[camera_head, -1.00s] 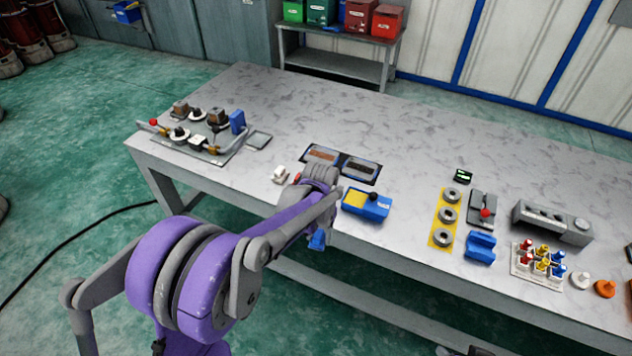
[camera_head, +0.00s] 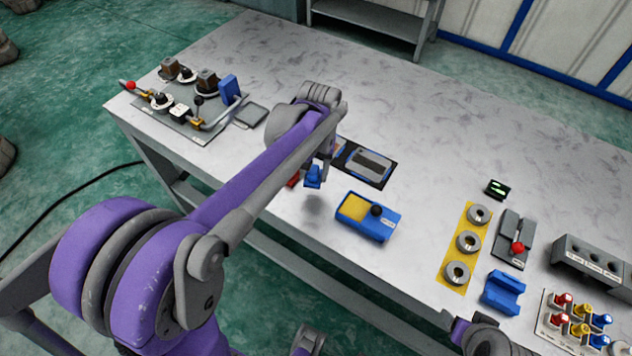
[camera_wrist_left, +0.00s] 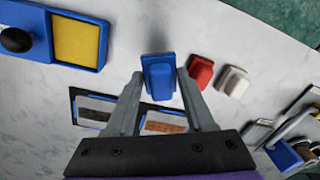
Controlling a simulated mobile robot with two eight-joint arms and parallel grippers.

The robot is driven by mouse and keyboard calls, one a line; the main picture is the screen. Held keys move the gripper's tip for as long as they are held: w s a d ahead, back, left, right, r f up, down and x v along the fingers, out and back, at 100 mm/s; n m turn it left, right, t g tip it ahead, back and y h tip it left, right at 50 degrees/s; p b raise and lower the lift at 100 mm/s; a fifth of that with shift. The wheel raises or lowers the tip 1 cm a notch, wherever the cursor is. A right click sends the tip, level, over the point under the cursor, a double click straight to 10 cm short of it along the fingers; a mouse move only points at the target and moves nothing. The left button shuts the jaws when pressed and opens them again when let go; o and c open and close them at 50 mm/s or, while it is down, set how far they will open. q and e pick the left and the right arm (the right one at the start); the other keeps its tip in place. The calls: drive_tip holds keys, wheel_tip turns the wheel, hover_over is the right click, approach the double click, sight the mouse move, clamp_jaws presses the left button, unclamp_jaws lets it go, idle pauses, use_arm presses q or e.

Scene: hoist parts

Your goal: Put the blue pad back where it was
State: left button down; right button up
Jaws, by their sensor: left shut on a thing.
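My left gripper (camera_head: 318,172) is shut on the blue pad (camera_head: 313,177). The pad is held above the table, near its front edge. A faint shadow shows on the table below it. In the left wrist view the blue pad (camera_wrist_left: 158,76) sits between the two fingertips (camera_wrist_left: 158,80). A red pad (camera_wrist_left: 200,72) and a white pad (camera_wrist_left: 232,81) lie side by side on the table, just right of the blue pad in that view. In the head view the arm hides most of them; a bit of red shows. My right gripper is not in view.
Dark-framed plates (camera_head: 367,164) lie behind the held pad. A blue box with a yellow pad and black knob (camera_head: 367,216) is to its right. A fixture board (camera_head: 178,120) stands at the table's left. Rings on a yellow strip (camera_head: 467,243) lie further right.

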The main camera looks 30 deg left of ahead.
sight(314, 191)
use_arm(q)
drive_tip(key=shift+w+f, duration=0.15)
drive_tip(key=shift+f, duration=2.55)
drive_tip(key=shift+b, duration=0.3)
drive_tip(key=shift+f, duration=0.2)
drive_tip(key=shift+c, duration=1.3)
unclamp_jaws()
